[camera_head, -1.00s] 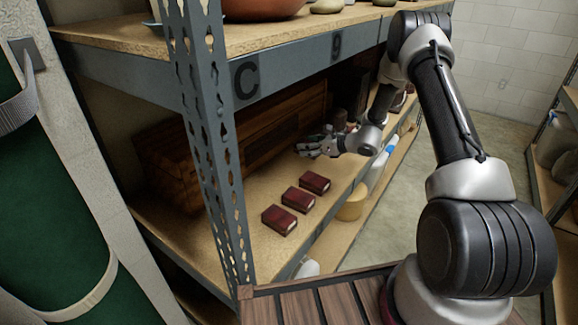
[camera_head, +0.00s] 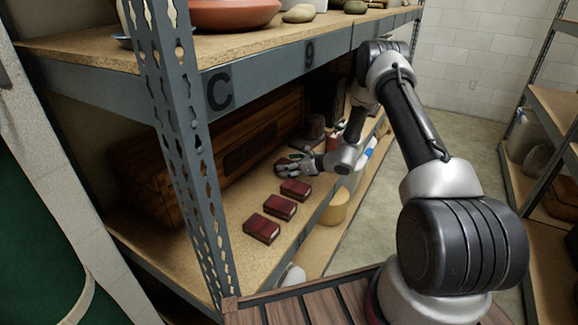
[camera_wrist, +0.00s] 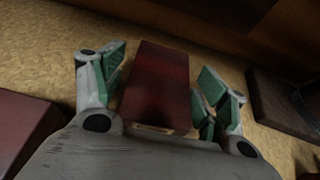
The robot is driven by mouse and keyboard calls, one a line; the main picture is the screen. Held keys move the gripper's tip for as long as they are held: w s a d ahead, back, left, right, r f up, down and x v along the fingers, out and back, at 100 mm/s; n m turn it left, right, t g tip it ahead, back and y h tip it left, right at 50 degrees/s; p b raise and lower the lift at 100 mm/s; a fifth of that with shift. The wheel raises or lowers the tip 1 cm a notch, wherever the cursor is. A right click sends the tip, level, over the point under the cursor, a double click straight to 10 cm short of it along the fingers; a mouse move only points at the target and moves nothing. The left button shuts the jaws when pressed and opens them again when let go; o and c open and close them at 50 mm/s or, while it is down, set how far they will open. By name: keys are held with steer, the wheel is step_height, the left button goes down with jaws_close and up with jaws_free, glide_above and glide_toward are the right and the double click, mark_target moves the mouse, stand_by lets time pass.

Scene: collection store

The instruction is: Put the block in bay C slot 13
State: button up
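In the wrist view a dark red block (camera_wrist: 158,85) lies on the tan shelf between the two fingers of my gripper (camera_wrist: 158,88). The fingers are spread, with narrow gaps showing beside the block. In the head view my gripper (camera_head: 292,167) is low over the shelf, and the block (camera_head: 281,164) shows partly behind its fingers. Three similar dark red blocks lie in a row nearer the camera, at the front (camera_head: 262,228), middle (camera_head: 280,207) and back (camera_head: 295,189). The shelf beam carries the letter C (camera_head: 219,91) and the number 9 (camera_head: 309,56). No number 13 is readable.
A perforated grey upright (camera_head: 185,150) stands at the near left corner of the bay. A long wooden chest (camera_head: 235,148) fills the shelf's rear. A dark object (camera_wrist: 285,100) lies right of the gripper in the wrist view. The upper shelf (camera_head: 90,52) overhangs the blocks.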

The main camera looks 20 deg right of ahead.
steer(key=shift+d+r, duration=0.1)
steer(key=shift+r, duration=0.1)
steer(key=v, duration=1.1)
steer(key=shift+s+d+r, duration=0.2)
steer(key=shift+s, duration=0.1)
steer(key=s+a+r+n+g, duration=0.3)
steer(key=s+r+n, duration=0.45)
steer(key=r, duration=0.35)
steer(key=s+a+r+n+g, duration=0.4)
steer(key=s+r+n, duration=0.2)
steer(key=s+r, duration=0.35)
steer(key=s+d+r+n+h, duration=0.3)
steer(key=s+r+n, duration=0.1)
steer(key=s, duration=0.3)
steer(key=s+d+r+n+t+h, duration=0.1)
steer(key=s+d+r+n+h, duration=0.2)
steer(key=s, duration=0.5)
steer(key=s+d+r+n+h, duration=0.3)
steer(key=s+d+r+n, duration=0.2)
steer(key=s, duration=0.3)
steer(key=shift+r+n+t+h, duration=0.3)
steer(key=shift+r+n+t, duration=0.1)
steer(key=shift+n, duration=0.35)
steer(key=shift+d, duration=0.15)
